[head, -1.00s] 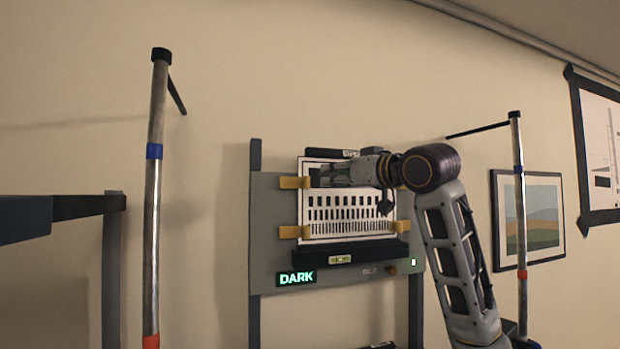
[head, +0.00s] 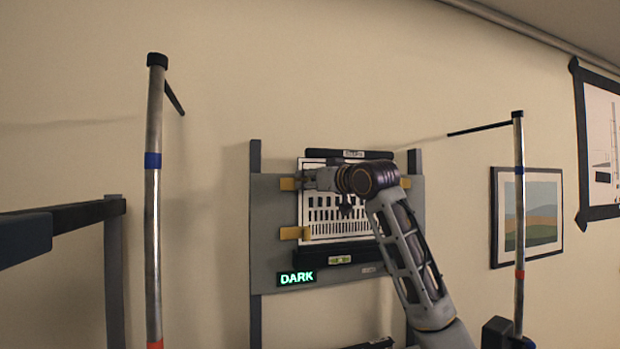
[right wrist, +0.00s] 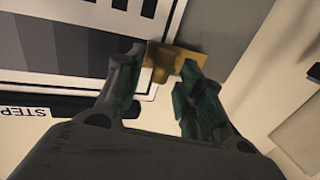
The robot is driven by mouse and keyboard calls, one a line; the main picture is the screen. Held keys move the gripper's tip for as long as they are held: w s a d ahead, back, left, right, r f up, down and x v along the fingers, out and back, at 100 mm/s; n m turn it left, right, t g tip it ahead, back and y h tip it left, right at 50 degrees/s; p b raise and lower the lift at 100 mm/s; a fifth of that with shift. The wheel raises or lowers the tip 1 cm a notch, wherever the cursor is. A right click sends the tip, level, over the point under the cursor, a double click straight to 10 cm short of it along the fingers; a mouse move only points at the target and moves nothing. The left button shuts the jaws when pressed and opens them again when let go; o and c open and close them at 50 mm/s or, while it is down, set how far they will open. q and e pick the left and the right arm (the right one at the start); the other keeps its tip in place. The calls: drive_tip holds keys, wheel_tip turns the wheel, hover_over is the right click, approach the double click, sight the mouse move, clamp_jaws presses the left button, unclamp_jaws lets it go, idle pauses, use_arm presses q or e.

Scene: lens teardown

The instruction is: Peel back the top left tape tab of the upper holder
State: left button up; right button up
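A white chart (head: 318,232) with black bars is fixed to a grey board, with yellow tape tabs at its corners. The top left tab (head: 288,184) crosses the chart's left edge. My right gripper (head: 305,180) is beside it, at its right end. In the right wrist view the yellow tab (right wrist: 172,62) lies ahead of the two green-padded fingers. My right gripper (right wrist: 158,85) is open, and its fingertips are on either side of the tab. Contact cannot be told. The forearm hides the bottom right tab. My left gripper is not in view.
The grey board (head: 268,240) carries a lit DARK sign (head: 297,278). A black bar (head: 375,155) runs above the chart, and a ledge with a level (head: 339,260) below. Metal poles stand left (head: 153,210) and right (head: 519,220). A dark beam (head: 60,218) is at far left.

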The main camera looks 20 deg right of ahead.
drive_tip(key=shift+w, duration=0.2)
drive_tip(key=shift+c, duration=0.4)
clamp_jaws()
